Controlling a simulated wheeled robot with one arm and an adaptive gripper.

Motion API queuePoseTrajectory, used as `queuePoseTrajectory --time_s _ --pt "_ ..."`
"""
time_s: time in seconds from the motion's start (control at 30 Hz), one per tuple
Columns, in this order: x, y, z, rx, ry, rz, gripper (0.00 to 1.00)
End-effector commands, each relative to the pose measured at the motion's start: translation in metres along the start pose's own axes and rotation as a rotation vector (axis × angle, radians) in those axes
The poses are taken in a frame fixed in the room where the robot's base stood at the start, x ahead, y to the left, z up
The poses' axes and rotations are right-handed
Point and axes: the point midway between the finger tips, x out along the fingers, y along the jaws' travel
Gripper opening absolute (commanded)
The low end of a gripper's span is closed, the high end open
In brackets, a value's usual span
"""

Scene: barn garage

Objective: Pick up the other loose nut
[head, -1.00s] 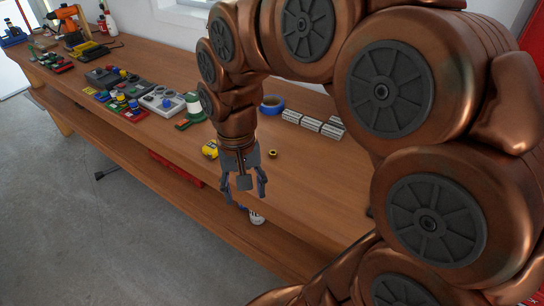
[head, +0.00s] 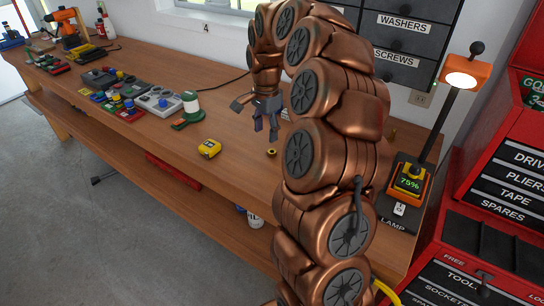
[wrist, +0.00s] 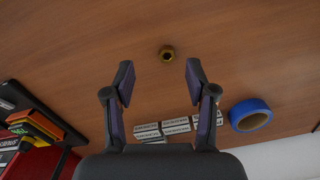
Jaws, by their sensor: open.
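A small brass-coloured nut (head: 272,153) lies flat on the wooden bench. It also shows in the wrist view (wrist: 167,54), with its dark hole facing up. My gripper (head: 267,135) hangs over the bench, just behind the nut in the head view. In the wrist view my gripper (wrist: 160,78) has its fingers spread wide with nothing between them. The nut appears beyond the fingertips, between their lines, apart from both fingers. No second loose nut can be made out.
A blue tape roll (wrist: 250,115) and several labelled whitish blocks (wrist: 176,126) lie near my gripper. A yellow tape measure (head: 209,149) and a green-and-white item (head: 190,107) are to the left. A lamp (head: 462,79) stands at the right. Bench around the nut is clear.

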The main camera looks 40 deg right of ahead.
Motion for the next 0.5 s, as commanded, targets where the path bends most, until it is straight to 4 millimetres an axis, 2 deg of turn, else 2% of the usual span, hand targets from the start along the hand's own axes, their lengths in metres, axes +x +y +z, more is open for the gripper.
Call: queuePoseTrajectory --time_s 0.1,0.2,0.37,0.5 --pt "0.015 -0.004 -0.024 0.098 0.008 0.006 0.56" --pt "0.018 -0.005 -0.037 0.150 0.016 0.003 0.56" --pt "0.024 -0.006 -0.043 0.181 0.018 0.003 0.56" --pt "0.036 -0.006 -0.043 0.179 0.017 0.006 0.56"
